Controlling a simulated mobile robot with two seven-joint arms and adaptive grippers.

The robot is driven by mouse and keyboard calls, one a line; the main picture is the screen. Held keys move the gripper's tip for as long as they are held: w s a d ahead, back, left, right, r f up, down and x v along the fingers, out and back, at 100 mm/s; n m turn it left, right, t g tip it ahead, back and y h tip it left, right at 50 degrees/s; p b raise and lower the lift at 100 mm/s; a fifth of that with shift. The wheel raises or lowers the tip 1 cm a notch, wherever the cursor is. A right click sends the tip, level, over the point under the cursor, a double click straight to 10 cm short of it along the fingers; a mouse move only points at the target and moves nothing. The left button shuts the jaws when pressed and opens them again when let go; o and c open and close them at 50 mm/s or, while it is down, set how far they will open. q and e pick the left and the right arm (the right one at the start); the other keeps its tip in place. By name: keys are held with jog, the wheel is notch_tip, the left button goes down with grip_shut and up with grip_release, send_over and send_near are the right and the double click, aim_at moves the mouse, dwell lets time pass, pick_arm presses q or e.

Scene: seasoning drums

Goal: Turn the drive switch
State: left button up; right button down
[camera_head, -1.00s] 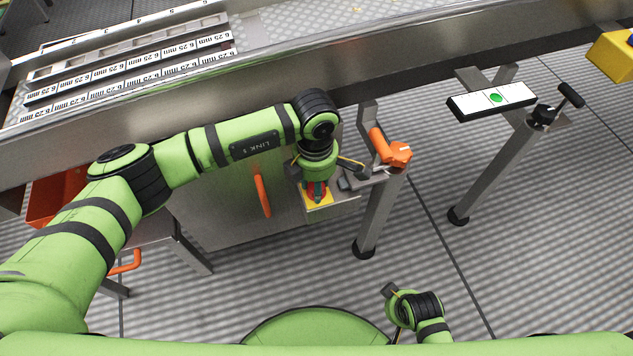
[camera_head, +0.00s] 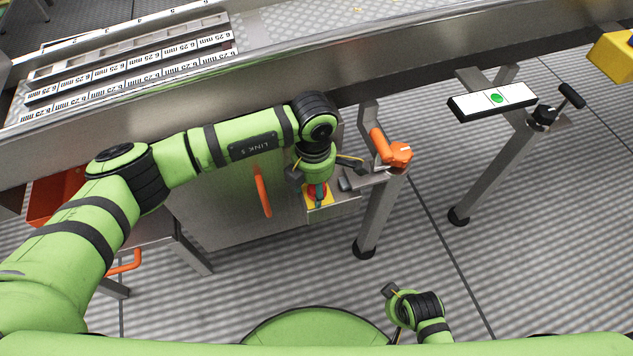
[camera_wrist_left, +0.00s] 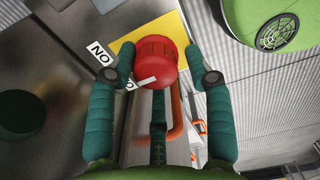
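The drive switch shows as a red round knob (camera_wrist_left: 153,60) with a pale pointer mark, on a yellow plate (camera_wrist_left: 176,24) beside an "ON" label. In the head view the red knob (camera_head: 312,191) and yellow plate (camera_head: 327,200) are partly hidden by my left gripper (camera_head: 318,188). In the left wrist view the two green fingers of that gripper (camera_wrist_left: 158,55) stand on either side of the knob. A gap shows at the right finger; whether the left finger touches is unclear. My right gripper (camera_head: 391,312) is low in the head view, away from the switch.
A steel conveyor (camera_head: 400,62) runs above the switch cabinet (camera_head: 225,205). An orange handle (camera_head: 262,192) is left of the switch; an orange lever (camera_head: 392,150) and a steel leg (camera_head: 375,222) are right of it. Open floor lies below.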

pick_arm(q)
jog(key=shift+d+r, duration=0.15)
jog(key=shift+r, duration=0.35)
notch_tip(320, 180, up, 11)
dwell(0.7)
